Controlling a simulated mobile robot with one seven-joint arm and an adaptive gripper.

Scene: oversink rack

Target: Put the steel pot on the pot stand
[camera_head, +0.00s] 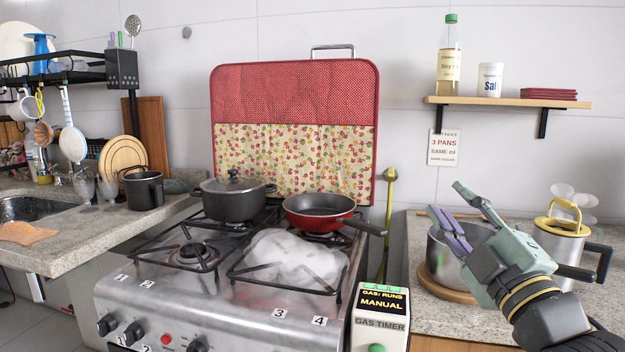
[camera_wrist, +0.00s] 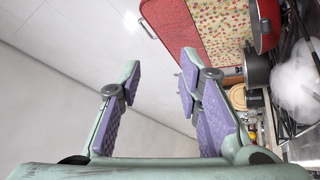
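The steel pot (camera_head: 437,260) is on the right counter, upright, and appears to sit on a round wooden board (camera_head: 437,289), which looks like the pot stand. The pot is not visible in the wrist view.
A steel jug with a yellow lid (camera_head: 561,240) stands close right of the gripper. The gas timer box (camera_head: 380,318) is left of the counter. The stove holds a dark lidded pot (camera_head: 233,202), a red pan (camera_head: 318,216) and a white foamy heap (camera_head: 296,257). A shelf (camera_head: 506,101) is above.

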